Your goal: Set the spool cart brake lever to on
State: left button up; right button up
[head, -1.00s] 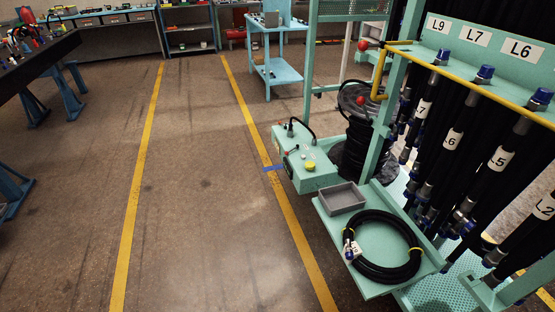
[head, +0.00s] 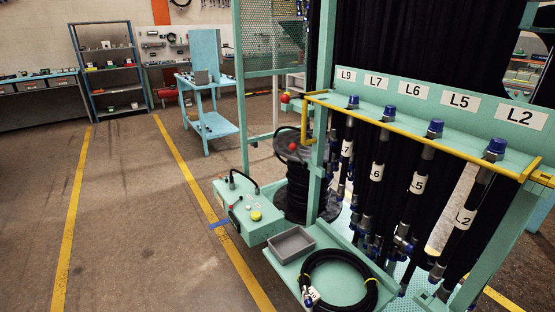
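The teal spool cart (head: 318,178) stands right of centre with a spool of black hose (head: 295,199) low inside its frame. Two red ball knobs show by the cart's left post: an upper red knob (head: 285,98) and a lower red knob (head: 293,146) above the spool. I cannot tell which knob belongs to the brake lever, nor how the lever is set; no on or off marking is readable. Neither of my grippers is in view.
Black hoses hang under labels L9 to L2 behind a yellow rail (head: 430,140). A teal control box (head: 250,212), a grey bin (head: 290,242) and a coiled hose (head: 340,280) sit low at the front. A blue trolley (head: 210,125) stands behind; the floor at left is clear.

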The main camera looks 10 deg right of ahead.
aim_at(293, 147)
jog(key=u, duration=0.55)
jog(key=i, duration=1.45)
jog(key=z, duration=0.45)
